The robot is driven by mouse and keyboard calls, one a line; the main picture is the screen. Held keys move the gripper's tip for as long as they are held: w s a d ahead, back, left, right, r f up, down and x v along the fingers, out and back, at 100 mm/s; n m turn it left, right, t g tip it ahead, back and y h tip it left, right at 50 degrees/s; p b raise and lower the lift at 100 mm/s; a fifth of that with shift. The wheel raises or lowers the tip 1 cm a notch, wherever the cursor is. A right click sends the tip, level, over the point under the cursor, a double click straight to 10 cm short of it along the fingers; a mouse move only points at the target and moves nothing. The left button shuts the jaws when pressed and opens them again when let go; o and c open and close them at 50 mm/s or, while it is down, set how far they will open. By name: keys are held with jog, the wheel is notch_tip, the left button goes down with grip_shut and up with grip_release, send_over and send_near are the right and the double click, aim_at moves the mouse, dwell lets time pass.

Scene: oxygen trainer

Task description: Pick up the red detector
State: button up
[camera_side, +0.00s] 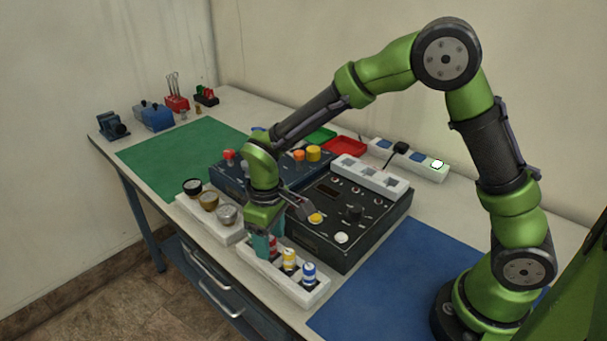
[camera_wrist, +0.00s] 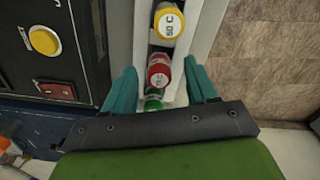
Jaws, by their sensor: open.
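The red detector (camera_wrist: 158,70) stands in a white rack (camera_side: 317,297), between a yellow detector (camera_wrist: 168,22) and a green one (camera_wrist: 153,103) in the wrist view. In the side view, only part of the red detector (camera_side: 273,245) shows beside the fingers. My gripper (camera_wrist: 160,68) is open, with one teal finger on each side of the red detector. The gripper (camera_side: 263,246) points down over the rack's far end in the side view. I cannot tell whether the fingers touch the detector. The green detector is partly hidden by my gripper.
A blue detector (camera_side: 309,273) stands at the rack's near end. A black control box (camera_side: 340,218) stands close to the right of the rack, and a white rack with round gauges (camera_side: 208,205) stands to the left. The blue mat (camera_side: 395,285) is clear.

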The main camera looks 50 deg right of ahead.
jog(key=shift+f, duration=0.8)
jog(key=shift+c, duration=0.4)
grip_shut()
